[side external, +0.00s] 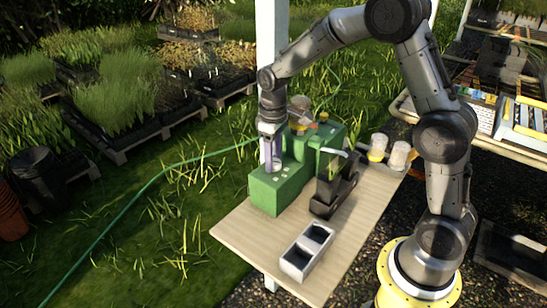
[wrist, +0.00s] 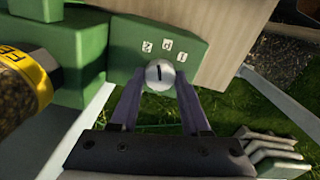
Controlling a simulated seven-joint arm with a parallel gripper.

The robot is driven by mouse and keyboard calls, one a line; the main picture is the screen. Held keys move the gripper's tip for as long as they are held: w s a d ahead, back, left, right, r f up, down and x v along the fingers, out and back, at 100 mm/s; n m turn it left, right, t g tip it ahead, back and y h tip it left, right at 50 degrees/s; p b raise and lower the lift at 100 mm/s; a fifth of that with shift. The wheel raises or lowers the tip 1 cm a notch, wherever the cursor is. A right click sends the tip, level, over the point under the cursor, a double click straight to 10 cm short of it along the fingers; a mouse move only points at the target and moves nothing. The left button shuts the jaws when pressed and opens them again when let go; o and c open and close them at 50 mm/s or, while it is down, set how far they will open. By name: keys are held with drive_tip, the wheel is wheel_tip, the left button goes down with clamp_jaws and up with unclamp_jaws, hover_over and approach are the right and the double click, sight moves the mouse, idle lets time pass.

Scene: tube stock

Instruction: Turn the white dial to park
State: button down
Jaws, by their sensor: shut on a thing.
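The white dial (wrist: 160,74) sits on a green block with several small white labels (wrist: 165,45) beside it. In the wrist view a dark line on the dial points roughly up and down in the picture. My gripper (wrist: 160,82) is shut on the dial, with one finger at each side of it. In the side external view my gripper (side external: 271,160) reaches down to the top of the green machine (side external: 277,191), and the dial is hidden there. The label marks are too small to read surely.
The machine stands on a wooden table (side external: 245,243). A grey two-compartment tray (side external: 307,252) lies at the front, and a black holder (side external: 333,188) stands beside the machine. The table's front left is clear.

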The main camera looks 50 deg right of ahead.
drive_tip(key=shift+m, duration=2)
drive_tip(key=shift+c, duration=1.9)
unclamp_jaws()
drive_tip(key=shift+r, duration=0.15)
wheel_tip(320, 180, up, 14)
drive_tip(key=shift+f, duration=0.2)
